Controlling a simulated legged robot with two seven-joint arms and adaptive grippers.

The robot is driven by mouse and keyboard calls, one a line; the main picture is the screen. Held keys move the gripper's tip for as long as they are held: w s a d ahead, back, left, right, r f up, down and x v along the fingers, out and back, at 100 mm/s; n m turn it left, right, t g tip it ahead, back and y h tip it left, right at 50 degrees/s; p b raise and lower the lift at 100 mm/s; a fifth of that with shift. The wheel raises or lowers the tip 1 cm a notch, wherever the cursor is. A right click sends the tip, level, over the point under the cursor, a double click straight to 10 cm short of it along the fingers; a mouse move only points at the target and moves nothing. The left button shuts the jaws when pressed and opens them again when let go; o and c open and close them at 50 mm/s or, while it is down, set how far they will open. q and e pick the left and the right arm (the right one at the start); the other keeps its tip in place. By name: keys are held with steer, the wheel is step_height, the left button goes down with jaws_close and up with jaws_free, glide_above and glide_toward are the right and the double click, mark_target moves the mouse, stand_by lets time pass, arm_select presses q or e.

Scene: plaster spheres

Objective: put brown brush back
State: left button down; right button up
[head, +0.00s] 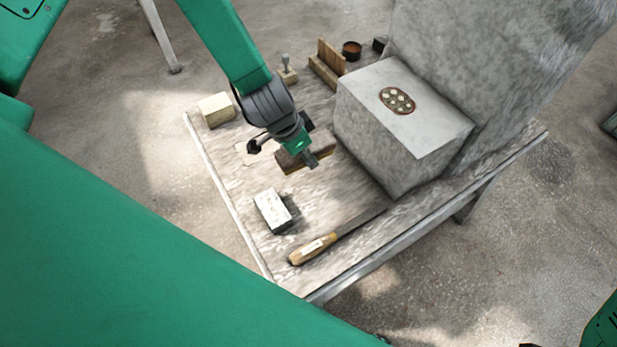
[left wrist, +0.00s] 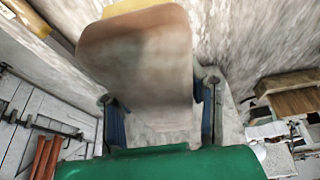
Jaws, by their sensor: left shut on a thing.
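The brown brush (head: 289,163) is a brown block with a darker side, held low over the worktable (head: 240,205); I cannot tell whether it touches the top. My left gripper (head: 298,150) is shut on it. In the left wrist view the brush (left wrist: 140,60) fills the space between the two fingers of the left gripper (left wrist: 158,95), its near face blurred. A pale outlined patch (head: 246,152) lies on the table just left of the gripper, partly covered by it. My right gripper is not clearly seen.
A yellowish block (head: 217,110), a white-topped block (head: 271,208) and a wooden-handled tool (head: 315,247) lie around the gripper. A stone block (head: 400,135) bearing an oval tray (head: 397,100) stands right. A wooden brush (head: 327,62) and a round tin (head: 351,50) are behind.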

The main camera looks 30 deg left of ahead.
arm_select(q)
steer(key=shift+d+f, duration=0.2)
steer(key=shift+f, duration=0.05)
steer(key=b, duration=0.1)
glide_above(311, 182)
steer(key=shift+n, duration=0.3)
steer(key=f, duration=0.4)
steer(key=shift+s+a+f, duration=0.15)
steer(key=shift+s+f, duration=0.1)
steer(key=shift+s, duration=0.15)
steer(key=shift+f+b, duration=0.55)
steer(key=shift+f, duration=1.85)
steer(key=shift+f+b, duration=0.4)
steer(key=shift+f, duration=0.15)
steer(key=c, duration=1.2)
jaws_free()
steer(key=shift+s, duration=0.1)
steer(key=shift+o, duration=1.2)
steer(key=shift+f, duration=0.1)
